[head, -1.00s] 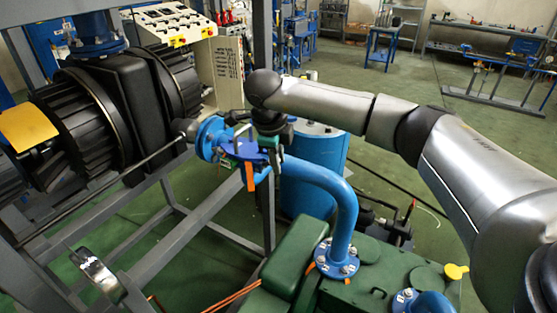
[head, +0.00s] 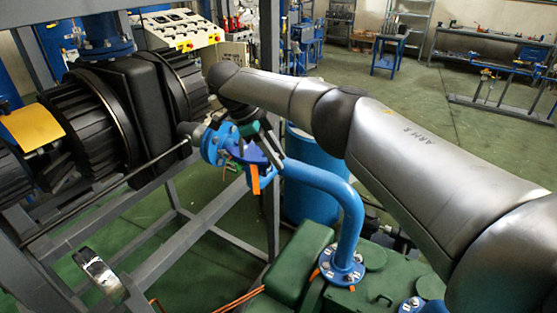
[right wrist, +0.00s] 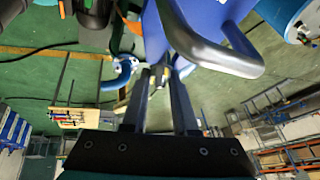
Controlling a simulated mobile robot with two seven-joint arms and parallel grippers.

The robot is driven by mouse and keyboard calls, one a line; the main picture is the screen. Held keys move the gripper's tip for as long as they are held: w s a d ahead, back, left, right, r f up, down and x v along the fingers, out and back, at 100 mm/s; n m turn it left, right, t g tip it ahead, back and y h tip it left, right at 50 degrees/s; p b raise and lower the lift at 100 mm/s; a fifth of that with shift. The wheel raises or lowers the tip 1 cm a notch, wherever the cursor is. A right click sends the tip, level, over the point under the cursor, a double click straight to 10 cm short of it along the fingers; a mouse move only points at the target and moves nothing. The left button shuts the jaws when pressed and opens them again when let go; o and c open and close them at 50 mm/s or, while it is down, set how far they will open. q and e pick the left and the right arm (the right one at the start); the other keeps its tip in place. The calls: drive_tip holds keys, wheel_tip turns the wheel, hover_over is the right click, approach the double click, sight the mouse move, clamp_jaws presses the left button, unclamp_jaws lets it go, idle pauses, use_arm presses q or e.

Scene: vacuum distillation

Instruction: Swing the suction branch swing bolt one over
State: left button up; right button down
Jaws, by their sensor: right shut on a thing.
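The suction branch is a blue pipe (head: 325,178) that bends up from the green machine to a blue flange (head: 213,143) at the black ribbed unit. A darker blue plate (head: 243,151) sits beside that flange. My right gripper (head: 272,151) is at this joint, its dark fingers angled down beside the plate. In the right wrist view its two fingers (right wrist: 158,80) are close together around a small metallic piece, likely the swing bolt (right wrist: 158,78). The fingers and arm hide most of the bolt in the head view. My left gripper is out of view.
A grey bent bar (right wrist: 225,57) lies close to the fingers in the right wrist view. An orange strip (head: 255,180) hangs below the joint. Grey frame beams (head: 195,235) stand at left, with a long thin rod (head: 105,195). A blue drum (head: 312,190) stands behind.

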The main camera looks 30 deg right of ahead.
drive_tip(key=shift+w+a+b, duration=0.1)
drive_tip(key=shift+b, duration=0.2)
drive_tip(key=shift+r+g, duration=0.1)
drive_tip(key=shift+g, duration=0.2)
drive_tip(key=c, duration=0.9)
unclamp_jaws()
drive_tip(key=shift+c, duration=0.2)
drive_tip(key=shift+r, duration=0.15)
